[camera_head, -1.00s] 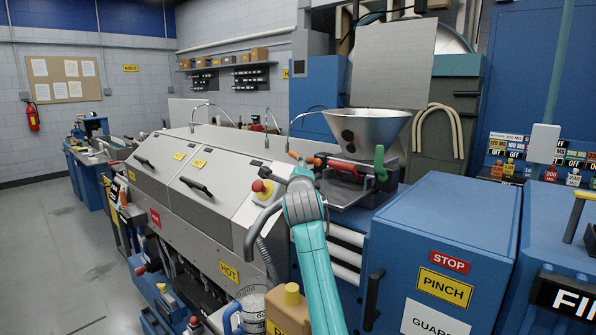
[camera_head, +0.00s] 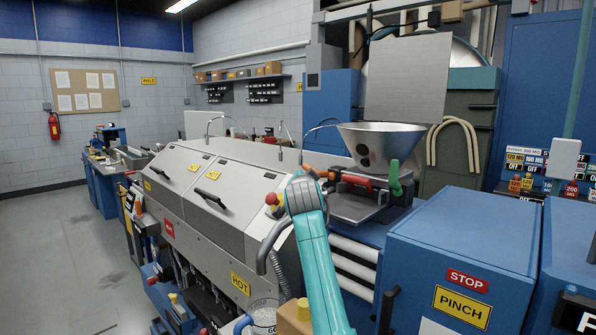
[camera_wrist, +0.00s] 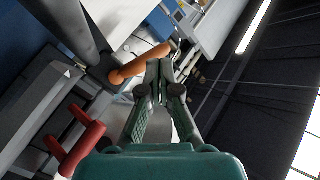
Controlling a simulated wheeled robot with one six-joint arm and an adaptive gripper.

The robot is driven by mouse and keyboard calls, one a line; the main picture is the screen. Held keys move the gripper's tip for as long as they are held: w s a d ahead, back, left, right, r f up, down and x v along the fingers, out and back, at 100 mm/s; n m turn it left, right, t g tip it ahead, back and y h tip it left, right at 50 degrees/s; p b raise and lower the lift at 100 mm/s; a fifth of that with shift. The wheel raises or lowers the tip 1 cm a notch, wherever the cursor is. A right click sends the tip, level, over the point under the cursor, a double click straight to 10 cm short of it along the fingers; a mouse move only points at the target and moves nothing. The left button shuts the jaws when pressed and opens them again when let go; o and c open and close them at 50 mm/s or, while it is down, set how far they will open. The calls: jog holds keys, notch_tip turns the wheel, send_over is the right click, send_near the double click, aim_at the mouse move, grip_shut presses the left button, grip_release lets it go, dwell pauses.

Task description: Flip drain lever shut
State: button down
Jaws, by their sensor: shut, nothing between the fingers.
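An orange-handled lever (camera_head: 313,172) lies near the foot of the metal hopper (camera_head: 380,143) in the head view. A red handle (camera_head: 358,181) and a green handle (camera_head: 394,178) are to its right. No label shows which one is the drain lever. In the wrist view, the orange lever (camera_wrist: 140,63) slants just left of my gripper (camera_wrist: 162,66), its upper end close to the fingertips; whether they touch I cannot tell. The red handle (camera_wrist: 77,140) is at lower left there. My gripper is shut and empty. In the head view my own wrist hides it.
A grey machine housing with a HOT sign (camera_head: 241,284) stands left of my arm. A blue cabinet with STOP (camera_head: 467,280) and PINCH signs stands at right. A thin curved pipe (camera_head: 312,135) arches left of the hopper. Open floor (camera_head: 70,260) lies at far left.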

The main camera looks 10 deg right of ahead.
jog(key=w+a+r+n+g, duration=0.1)
jog(key=a+n+g, duration=0.1)
jog(key=n, duration=1.3)
jog(key=w+a+r+n+g, duration=0.1)
jog(key=a+n+g, duration=0.15)
jog(key=n, duration=1.35)
jog(key=shift+t, duration=0.35)
jog(key=shift+a+r+x, duration=0.1)
jog(key=shift+x, duration=2.3)
jog(key=shift+a+r+x, duration=0.1)
jog(key=shift+r+x, duration=0.05)
jog(key=shift+x, duration=2.25)
jog(key=shift+w+f, duration=0.1)
jog(key=shift+w, duration=0.15)
jog(key=shift+d, duration=0.1)
jog(key=shift+d, duration=0.3)
jog(key=shift+s+d+r, duration=0.3)
jog(key=shift+d+r, duration=0.2)
jog(key=shift+d, duration=0.1)
jog(key=shift+s+d+r, duration=0.3)
jog(key=shift+d+r, duration=0.15)
jog(key=shift+d, duration=0.15)
